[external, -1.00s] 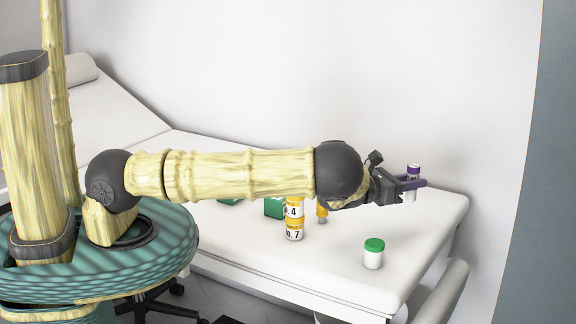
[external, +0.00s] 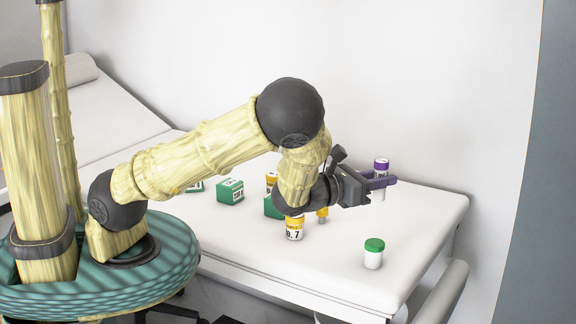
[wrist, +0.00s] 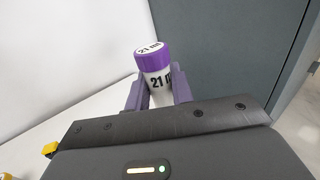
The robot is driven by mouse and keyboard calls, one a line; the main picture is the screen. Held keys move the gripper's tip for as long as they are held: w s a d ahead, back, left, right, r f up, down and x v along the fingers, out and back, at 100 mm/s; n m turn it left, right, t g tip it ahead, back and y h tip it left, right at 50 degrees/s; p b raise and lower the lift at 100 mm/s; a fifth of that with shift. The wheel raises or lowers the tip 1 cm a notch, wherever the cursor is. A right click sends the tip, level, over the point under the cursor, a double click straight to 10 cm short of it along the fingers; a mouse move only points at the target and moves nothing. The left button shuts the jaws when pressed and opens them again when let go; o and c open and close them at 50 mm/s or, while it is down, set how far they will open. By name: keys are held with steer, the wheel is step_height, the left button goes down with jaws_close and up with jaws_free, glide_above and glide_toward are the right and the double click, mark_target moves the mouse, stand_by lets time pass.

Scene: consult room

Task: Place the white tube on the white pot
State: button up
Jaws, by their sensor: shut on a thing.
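The white tube (external: 380,167) has a purple cap and is held upright between the purple fingers of my gripper (external: 382,182). The tube also shows in the wrist view (wrist: 155,78), with "21" printed on its cap and side. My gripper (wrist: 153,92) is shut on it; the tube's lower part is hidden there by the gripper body. The white pot (external: 373,259) has a green lid and stands upright on the white couch top, nearer the front edge. In the external picture the tube is above and slightly right of the pot, clearly apart from it.
On the white couch (external: 420,215) stand an orange-lidded No. 7 pot (external: 294,231), an orange-topped tube (external: 322,216) partly behind my arm, and green boxes (external: 230,190). The surface around the green-lidded pot is clear. A white wall is behind.

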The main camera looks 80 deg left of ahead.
mark_target(374, 199)
steer(key=shift+f, duration=0.1)
step_height(374, 199, down, 6)
steer(key=shift+b, duration=0.6)
steer(key=shift+f+b, duration=0.35)
steer(key=shift+f, duration=1.55)
steer(key=shift+f, duration=0.15)
steer(key=o, duration=1)
steer(key=shift+s+r, duration=0.1)
steer(key=shift+r, duration=0.1)
